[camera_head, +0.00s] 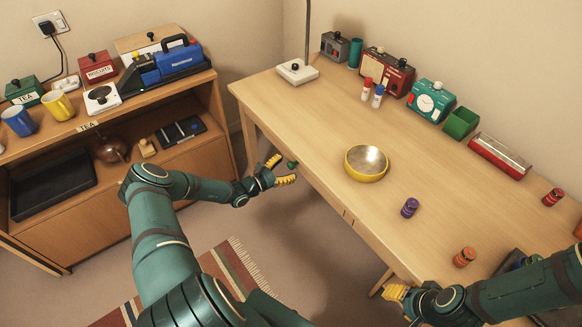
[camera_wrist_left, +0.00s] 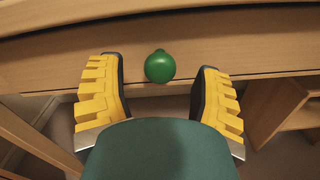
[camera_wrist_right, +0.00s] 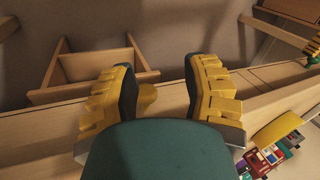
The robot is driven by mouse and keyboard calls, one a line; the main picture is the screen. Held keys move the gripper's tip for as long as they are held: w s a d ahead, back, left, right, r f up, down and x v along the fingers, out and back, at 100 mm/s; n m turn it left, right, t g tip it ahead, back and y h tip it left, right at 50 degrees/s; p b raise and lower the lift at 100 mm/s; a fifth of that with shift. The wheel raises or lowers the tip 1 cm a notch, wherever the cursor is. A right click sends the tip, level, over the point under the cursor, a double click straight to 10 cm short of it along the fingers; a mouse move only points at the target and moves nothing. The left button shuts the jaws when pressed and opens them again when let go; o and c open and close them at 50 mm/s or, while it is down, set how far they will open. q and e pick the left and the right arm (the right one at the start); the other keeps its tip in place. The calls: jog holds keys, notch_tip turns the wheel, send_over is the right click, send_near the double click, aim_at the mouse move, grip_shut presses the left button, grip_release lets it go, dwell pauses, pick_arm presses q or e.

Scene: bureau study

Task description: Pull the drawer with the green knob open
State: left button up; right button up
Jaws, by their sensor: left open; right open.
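The round green knob (camera_head: 291,164) shows at the front edge of the desk in the head view. In the left wrist view the knob (camera_wrist_left: 160,66) sits on the light wooden drawer front (camera_wrist_left: 270,55). My left gripper (camera_head: 280,170) is open, with its yellow fingers on either side of the knob; gaps show between the knob and both fingers (camera_wrist_left: 160,90). The drawer front looks flush with the desk. My right gripper (camera_head: 398,293) is open at the desk's near edge. In its wrist view a rounded yellow thing (camera_wrist_right: 147,97) shows beside one finger.
Floor shows between shelf and desk.

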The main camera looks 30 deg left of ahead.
pick_arm(q)
jog(key=shift+x, duration=1.2)
grip_shut()
jog(key=shift+s+a, duration=0.2)
jog(key=shift+s, duration=0.25)
jog(key=p+v, duration=0.4)
jog(key=v, duration=1.6)
jog(key=shift+s, duration=0.25)
jog(key=shift+a, duration=0.1)
